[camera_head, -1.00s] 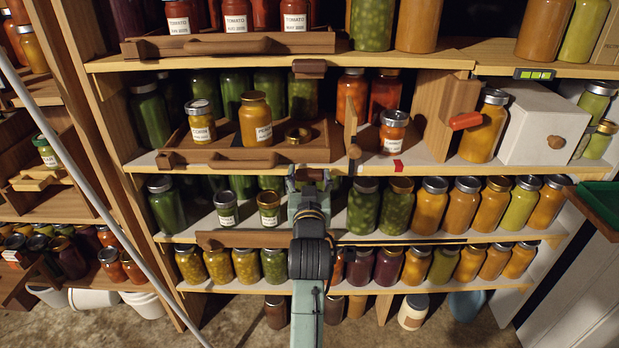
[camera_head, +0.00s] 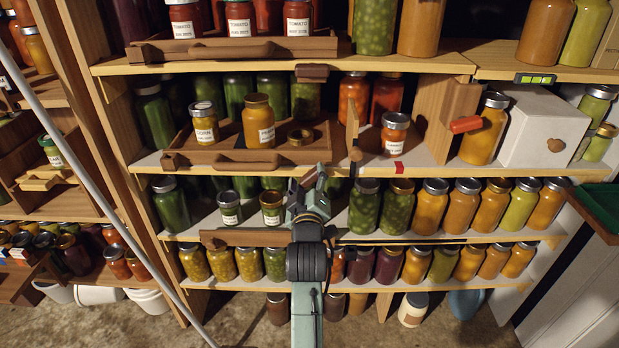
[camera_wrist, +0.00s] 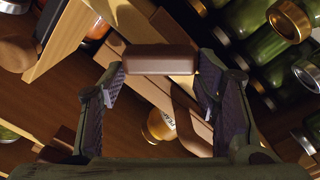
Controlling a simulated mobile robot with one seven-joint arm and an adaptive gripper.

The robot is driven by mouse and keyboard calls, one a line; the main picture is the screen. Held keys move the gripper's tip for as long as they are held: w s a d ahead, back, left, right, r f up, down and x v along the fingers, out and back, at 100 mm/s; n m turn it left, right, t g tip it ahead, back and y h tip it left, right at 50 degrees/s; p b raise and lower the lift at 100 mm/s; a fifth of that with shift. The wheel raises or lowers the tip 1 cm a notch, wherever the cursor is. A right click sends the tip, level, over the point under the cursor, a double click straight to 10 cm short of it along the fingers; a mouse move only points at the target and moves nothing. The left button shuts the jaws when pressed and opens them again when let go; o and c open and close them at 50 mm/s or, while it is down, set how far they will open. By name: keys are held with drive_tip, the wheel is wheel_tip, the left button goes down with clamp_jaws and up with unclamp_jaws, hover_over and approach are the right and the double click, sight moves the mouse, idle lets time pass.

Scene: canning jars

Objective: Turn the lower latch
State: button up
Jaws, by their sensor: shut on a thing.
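The lower latch (camera_wrist: 155,58) is a brown rounded block, seen between my fingertips in the wrist view. My gripper (camera_head: 316,186) is at the front edge of the middle shelf (camera_head: 225,172), tilted to the right, with its fingers closed on the latch. In the wrist view my gripper (camera_wrist: 157,88) has one finger at each end of the block, which looks level there while the shelf behind runs slanted. In the head view my gripper mostly hides this latch. A similar upper latch (camera_head: 311,72) lies level on the edge of the shelf above.
Just above my gripper is a wooden tray (camera_head: 187,160) with labelled jars and a loose ring lid. Green jars (camera_head: 364,207) stand close right of my gripper, and small labelled jars (camera_head: 229,209) stand left. A wooden bar (camera_head: 245,238) crosses the shelf below.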

drive_tip(key=n, duration=0.4)
drive_tip(key=shift+a+f+n, duration=0.1)
drive_tip(key=shift+f+n, duration=0.1)
drive_tip(key=shift+n, duration=0.1)
drive_tip(key=shift+f+n+p, duration=0.15)
drive_tip(key=shift+n, duration=0.95)
drive_tip(key=shift+f+n+p, duration=0.1)
drive_tip(key=shift+n+p, duration=0.05)
drive_tip(key=shift+n, duration=0.95)
drive_tip(key=o, duration=1.1)
drive_tip(key=shift+o, duration=0.2)
drive_tip(key=s, duration=0.7)
drive_tip(key=shift+s, duration=0.3)
